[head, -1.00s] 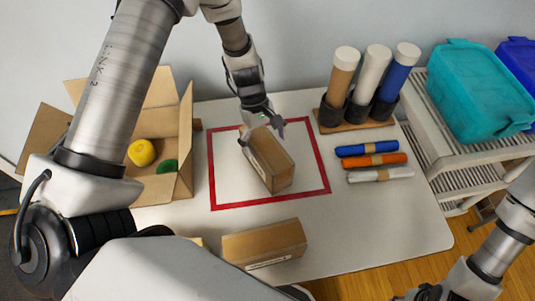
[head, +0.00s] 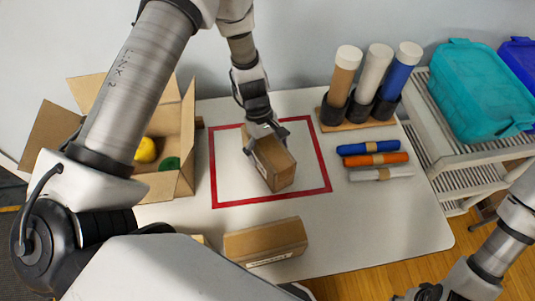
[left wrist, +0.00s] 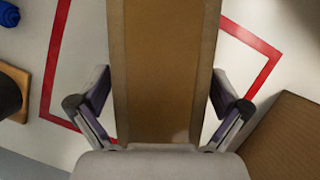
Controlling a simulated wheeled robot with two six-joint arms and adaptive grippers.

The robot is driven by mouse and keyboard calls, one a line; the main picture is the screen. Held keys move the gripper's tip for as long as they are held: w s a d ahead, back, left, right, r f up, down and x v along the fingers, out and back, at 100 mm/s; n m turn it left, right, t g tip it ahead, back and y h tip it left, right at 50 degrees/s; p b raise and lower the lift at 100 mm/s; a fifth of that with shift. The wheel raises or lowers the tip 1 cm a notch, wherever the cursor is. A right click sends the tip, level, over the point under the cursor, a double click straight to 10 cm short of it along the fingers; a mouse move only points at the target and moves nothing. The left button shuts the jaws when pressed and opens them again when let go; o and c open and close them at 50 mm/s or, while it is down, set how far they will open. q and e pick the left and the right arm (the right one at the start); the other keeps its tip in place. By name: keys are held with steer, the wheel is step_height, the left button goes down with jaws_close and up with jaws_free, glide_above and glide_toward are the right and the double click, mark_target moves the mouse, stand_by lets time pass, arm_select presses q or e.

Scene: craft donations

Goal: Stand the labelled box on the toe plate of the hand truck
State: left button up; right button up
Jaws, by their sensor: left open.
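A brown cardboard box (head: 273,163) lies inside the red taped square on the table. It shows no clear label from here. My left gripper (head: 265,139) is open, its two fingers on either side of the far part of this box. In the left wrist view the open gripper (left wrist: 161,100) has the box (left wrist: 165,60) between its fingers, with gaps visible beside it. A second brown box (head: 266,242) with a white label strip on its near side lies at the table's front edge. No hand truck or toe plate shows. My right forearm shows at the lower right, its gripper out of frame.
An open carton (head: 186,150) with a yellow and a green ball stands left. A rack (head: 352,119) of upright tubes is at the back right. Blue, orange and white rolls (head: 378,159) lie before it. A cart (head: 440,130) with teal and blue bins stands right.

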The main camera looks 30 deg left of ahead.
arm_select(q)
steer(key=c, duration=1.5)
